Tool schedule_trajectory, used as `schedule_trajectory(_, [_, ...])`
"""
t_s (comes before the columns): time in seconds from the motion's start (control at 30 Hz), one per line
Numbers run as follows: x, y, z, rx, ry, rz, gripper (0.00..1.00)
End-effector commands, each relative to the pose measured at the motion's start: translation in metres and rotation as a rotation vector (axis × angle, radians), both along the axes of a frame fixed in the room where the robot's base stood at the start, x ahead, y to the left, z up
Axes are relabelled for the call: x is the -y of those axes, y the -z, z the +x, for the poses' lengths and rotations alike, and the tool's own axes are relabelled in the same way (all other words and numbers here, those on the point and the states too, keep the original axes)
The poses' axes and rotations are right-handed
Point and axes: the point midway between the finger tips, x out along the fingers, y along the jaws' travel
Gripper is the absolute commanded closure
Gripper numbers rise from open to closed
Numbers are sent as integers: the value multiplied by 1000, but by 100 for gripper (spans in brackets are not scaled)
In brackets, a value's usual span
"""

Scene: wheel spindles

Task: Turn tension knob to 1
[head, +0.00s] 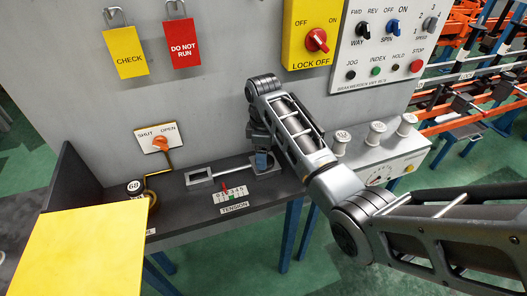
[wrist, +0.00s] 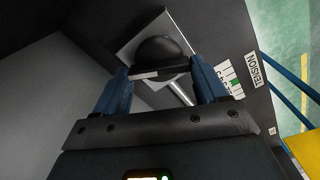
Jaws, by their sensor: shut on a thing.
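The black round tension knob (wrist: 158,52) sits on a grey square plate (wrist: 130,50) in the wrist view, with a pale bar across its near side. My gripper (wrist: 160,72) has its two blue fingers on either side of the knob and is shut on it. In the head view my gripper (head: 262,160) points down at the bench and hides the knob. The white tension scale (head: 237,194) lies to the left of the gripper, above the TENSION label (head: 234,210). A small red pointer (head: 224,185) stands at its upper edge, left of its middle; the exact reading is too small to tell.
A metal rod (head: 230,168) runs left from the knob's plate to a grey frame (head: 199,178). An orange valve lever (head: 160,143) is farther left. A yellow panel (head: 85,250) fills the front left.

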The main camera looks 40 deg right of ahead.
Motion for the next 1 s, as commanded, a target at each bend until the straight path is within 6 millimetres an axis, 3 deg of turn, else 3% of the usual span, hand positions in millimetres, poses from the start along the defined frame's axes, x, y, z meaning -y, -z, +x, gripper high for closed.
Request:
schedule_trajectory(0.6, [-1, -3, 0, 5, -582, -3, 58])
schedule_trajectory(1.0, [-1, -3, -1, 6, -880, -2, 58])
